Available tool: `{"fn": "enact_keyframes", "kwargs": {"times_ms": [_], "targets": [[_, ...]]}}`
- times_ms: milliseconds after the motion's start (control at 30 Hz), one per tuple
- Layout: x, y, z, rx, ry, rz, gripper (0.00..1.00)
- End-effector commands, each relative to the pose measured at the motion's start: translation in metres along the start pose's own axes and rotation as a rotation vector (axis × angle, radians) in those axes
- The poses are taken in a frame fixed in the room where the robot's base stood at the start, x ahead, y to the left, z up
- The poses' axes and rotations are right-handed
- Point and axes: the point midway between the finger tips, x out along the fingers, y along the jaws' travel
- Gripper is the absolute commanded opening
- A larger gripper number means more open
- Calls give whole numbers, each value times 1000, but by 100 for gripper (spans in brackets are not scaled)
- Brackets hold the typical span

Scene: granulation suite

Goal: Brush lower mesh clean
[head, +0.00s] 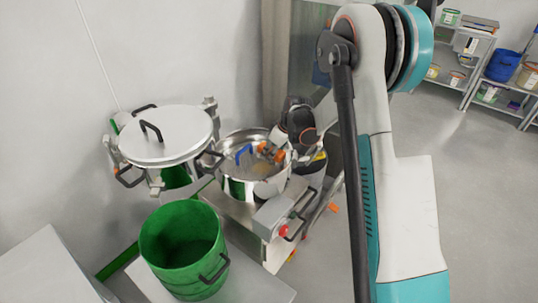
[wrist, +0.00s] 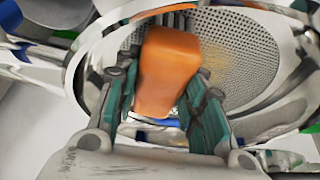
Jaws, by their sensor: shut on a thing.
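My gripper (wrist: 165,85) is shut on an orange brush handle (wrist: 168,65), held between its two green-padded fingers in the wrist view. Beyond the handle lies the perforated metal mesh (wrist: 248,55) in a round steel rim. A yellowish-brown patch of residue (wrist: 212,42) shows on the mesh just right of the handle. The brush's bristle end is mostly hidden behind the handle, so I cannot tell whether it touches the mesh. In the head view my gripper (head: 271,151) reaches into the open steel sieve housing (head: 236,188) from the right.
A lidded steel vessel (head: 165,135) with black handles stands left of the sieve housing. An open green bucket (head: 182,250) stands in front. A grey control box (head: 272,217) is close below my gripper. Shelves (head: 482,65) stand far right, with clear floor before them.

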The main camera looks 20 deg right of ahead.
Motion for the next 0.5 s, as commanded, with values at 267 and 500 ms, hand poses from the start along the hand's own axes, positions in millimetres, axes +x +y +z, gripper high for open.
{"fn": "enact_keyframes", "kwargs": {"times_ms": [267,500], "targets": [[0,16,0,1,1,0,18],[2,12,0,0,0,-1,18]]}}
